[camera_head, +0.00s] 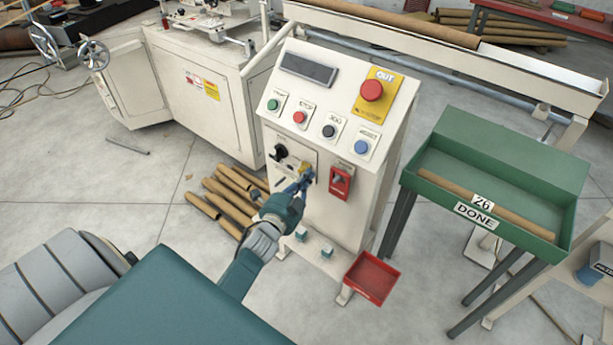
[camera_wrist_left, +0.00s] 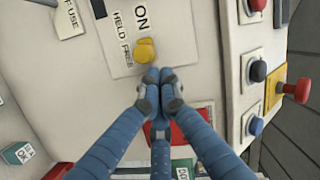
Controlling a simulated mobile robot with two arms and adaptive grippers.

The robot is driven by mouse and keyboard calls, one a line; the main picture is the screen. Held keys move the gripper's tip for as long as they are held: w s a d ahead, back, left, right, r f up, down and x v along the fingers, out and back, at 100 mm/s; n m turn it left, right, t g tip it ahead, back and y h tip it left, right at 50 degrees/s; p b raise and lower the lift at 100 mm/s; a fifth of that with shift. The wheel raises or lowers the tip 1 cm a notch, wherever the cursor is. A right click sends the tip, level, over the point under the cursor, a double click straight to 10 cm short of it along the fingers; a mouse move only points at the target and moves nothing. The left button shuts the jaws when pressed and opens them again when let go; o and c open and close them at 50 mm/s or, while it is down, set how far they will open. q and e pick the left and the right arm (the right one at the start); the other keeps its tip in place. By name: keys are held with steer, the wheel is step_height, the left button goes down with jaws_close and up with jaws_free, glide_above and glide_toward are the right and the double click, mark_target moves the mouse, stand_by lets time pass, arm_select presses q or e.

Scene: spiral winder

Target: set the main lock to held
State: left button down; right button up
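The main lock plate on the sloping console front carries the words HELD and FREE and a yellow knob (camera_wrist_left: 146,50). In the left wrist view the knob is beside FREE. In the head view the yellow knob (camera_head: 303,166) shows just above my fingers. My left gripper (camera_head: 304,178) comes up from below; its fingertips (camera_wrist_left: 159,76) are together just below the knob in the wrist view, with nothing seen between them. Whether they touch the knob is unclear. My right gripper is not in view.
A black rotary knob (camera_head: 280,151) is left of the lock, and a red holder (camera_head: 340,182) is right of it. Push buttons and a red stop button (camera_head: 372,90) are above. A red tray (camera_head: 374,277) is low in front, and a green table (camera_head: 510,160) stands right.

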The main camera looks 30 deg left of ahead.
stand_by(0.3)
arm_select(q)
steer(key=a, duration=0.5)
steer(key=shift+w+a, duration=0.1)
steer(key=shift+w, duration=0.15)
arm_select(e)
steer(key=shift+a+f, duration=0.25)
